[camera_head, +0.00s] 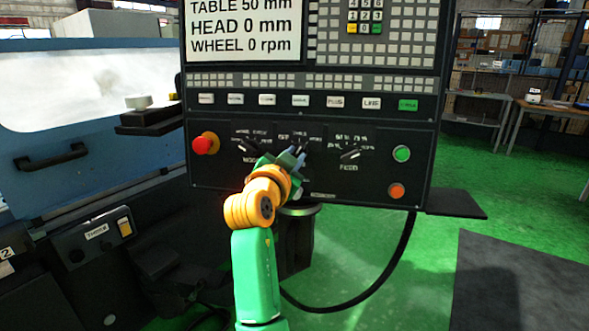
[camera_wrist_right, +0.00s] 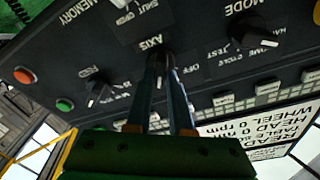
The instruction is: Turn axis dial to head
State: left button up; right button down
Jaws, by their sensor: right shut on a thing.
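The axis dial (camera_wrist_right: 160,55) sits in the middle of the lower control panel (camera_head: 225,178), between the mode dial (camera_head: 250,146) and the feed dial (camera_head: 349,154). My right gripper (camera_head: 298,152) reaches the panel from the front. It also shows in the wrist view (camera_wrist_right: 159,62), where its two long fingers stand on either side of the axis dial, under the AXIS label, and are shut on it. The fingers hide most of the dial and some of its marks, so I cannot tell which mark it points to. My left gripper is not in view.
A red emergency button (camera_head: 205,143) is at the panel's left. A green button (camera_head: 401,153) and an orange button (camera_head: 397,190) are at its right. The screen above (camera_head: 243,30) reads TABLE 50 mm, HEAD 0 mm, WHEEL 0 rpm. A grey tray (camera_head: 455,204) juts out at right.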

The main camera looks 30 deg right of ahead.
jog(key=shift+m+g+b, duration=0.3)
jog(key=shift+m+b, duration=0.15)
jog(key=shift+m, duration=0.75)
jog(key=c, duration=0.8)
grip_release()
jog(key=shift+w+f, duration=0.1)
jog(key=shift+w, duration=0.05)
jog(key=b+v, duration=0.3)
jog(key=v, duration=0.4)
